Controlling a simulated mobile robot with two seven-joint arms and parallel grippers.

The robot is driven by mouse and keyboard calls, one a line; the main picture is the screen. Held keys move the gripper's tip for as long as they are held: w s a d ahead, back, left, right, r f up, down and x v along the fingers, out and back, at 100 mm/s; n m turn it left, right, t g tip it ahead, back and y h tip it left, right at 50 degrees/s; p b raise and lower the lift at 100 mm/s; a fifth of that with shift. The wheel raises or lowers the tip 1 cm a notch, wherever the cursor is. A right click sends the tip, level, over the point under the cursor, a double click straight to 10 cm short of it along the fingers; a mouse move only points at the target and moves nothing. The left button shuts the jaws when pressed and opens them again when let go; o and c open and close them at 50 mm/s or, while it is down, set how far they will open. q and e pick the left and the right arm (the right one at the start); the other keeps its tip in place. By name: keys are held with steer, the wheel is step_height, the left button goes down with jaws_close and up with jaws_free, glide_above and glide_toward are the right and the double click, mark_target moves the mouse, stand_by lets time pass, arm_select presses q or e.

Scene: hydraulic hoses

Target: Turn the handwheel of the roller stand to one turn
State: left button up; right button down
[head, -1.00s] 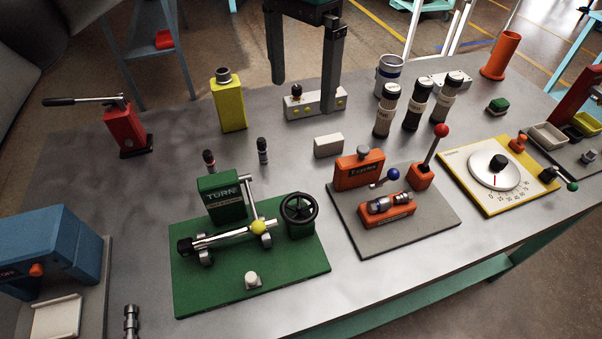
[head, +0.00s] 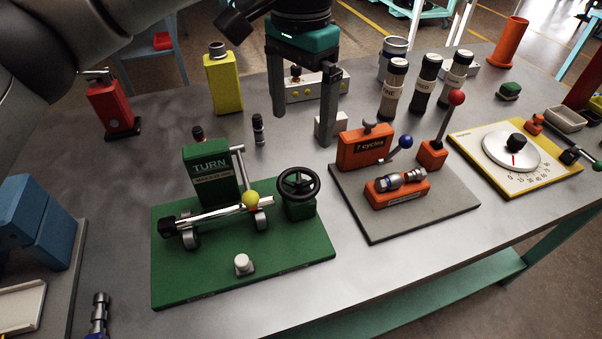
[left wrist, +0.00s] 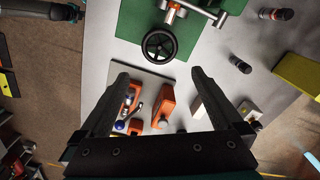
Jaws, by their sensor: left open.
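The roller stand (head: 210,277) is a green base with a green block marked TURN (head: 211,176), a silver roller bar and a yellow ball (head: 250,200). Its black handwheel (head: 298,183) sits on a green post at the right of the base; it also shows in the left wrist view (left wrist: 160,45). My left gripper (head: 304,128) is open and empty, pointing down above the table behind the handwheel, apart from it. In the left wrist view its two fingers (left wrist: 160,80) are spread wide, with the handwheel beyond their tips. My right gripper is not in view.
Right of the stand, a grey plate (head: 375,225) carries an orange block marked 7 cycles (head: 365,150) and a red-knobbed lever (head: 456,98). Several dark cylinders stand behind it. A white block (head: 325,124) is near my left fingers. Bare table lies in front of the stand.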

mark_target(300, 179)
arm_select(q)
step_height(300, 179, down, 10)
steer(key=shift+f+b, duration=0.2)
steer(key=shift+b, duration=0.55)
steer(key=shift+f, duration=0.7)
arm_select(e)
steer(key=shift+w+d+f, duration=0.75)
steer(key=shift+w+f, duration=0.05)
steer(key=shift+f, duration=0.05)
arm_select(q)
steer(key=shift+c, duration=0.2)
steer(key=c, duration=1)
steer(key=shift+o, duration=0.2)
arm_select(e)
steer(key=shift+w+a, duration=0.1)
arm_select(q)
steer(key=shift+n+b, duration=0.3)
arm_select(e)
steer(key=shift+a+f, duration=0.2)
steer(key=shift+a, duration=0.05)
